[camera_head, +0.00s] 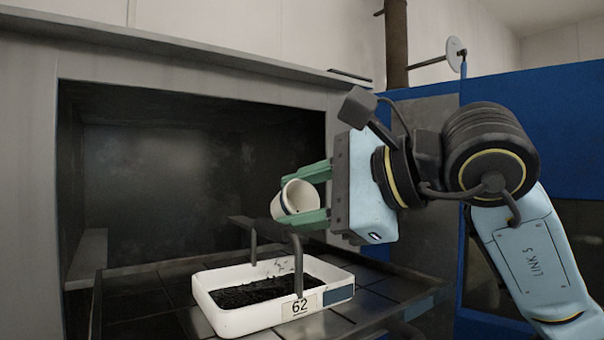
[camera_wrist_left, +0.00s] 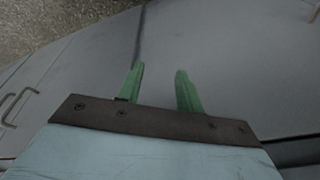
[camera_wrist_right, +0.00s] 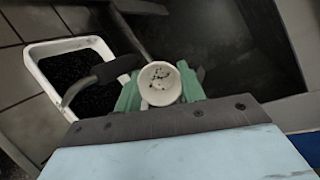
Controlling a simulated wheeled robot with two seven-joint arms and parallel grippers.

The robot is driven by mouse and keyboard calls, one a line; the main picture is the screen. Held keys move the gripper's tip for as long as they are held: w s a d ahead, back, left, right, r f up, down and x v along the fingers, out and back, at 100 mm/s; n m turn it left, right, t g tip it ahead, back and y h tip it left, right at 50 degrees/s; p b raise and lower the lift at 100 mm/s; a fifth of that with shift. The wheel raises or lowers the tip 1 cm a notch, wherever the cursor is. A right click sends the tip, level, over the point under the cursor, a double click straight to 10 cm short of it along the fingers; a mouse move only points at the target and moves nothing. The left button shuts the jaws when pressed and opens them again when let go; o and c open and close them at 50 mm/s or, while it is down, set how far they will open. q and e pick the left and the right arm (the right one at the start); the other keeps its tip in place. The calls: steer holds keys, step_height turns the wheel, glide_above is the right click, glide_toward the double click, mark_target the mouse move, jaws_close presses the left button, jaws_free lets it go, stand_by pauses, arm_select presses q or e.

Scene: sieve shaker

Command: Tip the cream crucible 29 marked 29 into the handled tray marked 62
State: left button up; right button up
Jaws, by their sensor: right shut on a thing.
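The cream crucible (camera_head: 297,199) is held tilted between the green fingers of my right gripper (camera_head: 312,194), above the handled tray. In the right wrist view the crucible (camera_wrist_right: 160,84) shows a few dark specks on its inside. Its marking cannot be read. The handled tray (camera_head: 226,322) is white, with a label reading 62 and a dark arched handle (camera_head: 297,262). Dark granular material lies in it. The tray also shows in the right wrist view (camera_wrist_right: 40,50), left of the gripper. My left gripper (camera_wrist_left: 159,92) is open and empty over a grey surface.
The tray stands on a dark tiled shelf (camera_head: 375,300) in front of a dark open chamber (camera_head: 190,170). A blue cabinet (camera_head: 560,130) stands behind my right arm. The tray handle rises close below the right gripper.

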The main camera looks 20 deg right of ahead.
steer(key=shift+r+p, duration=0.2)
steer(key=shift+p, duration=0.2)
steer(key=shift+f, duration=0.1)
steer(key=g+p, duration=0.1)
steer(key=p, duration=0.1)
steer(key=g+h+p, duration=0.1)
steer(key=p, duration=0.2)
steer(key=r+m+g+h+p, duration=0.1)
steer(key=p, duration=0.2)
steer(key=shift+w+a+r+g, duration=0.1)
steer(key=shift+w+g, duration=0.15)
steer(key=shift+g, duration=0.15)
steer(key=shift+p, duration=0.3)
steer(key=shift+f+h, duration=0.2)
steer(key=shift+h, duration=0.1)
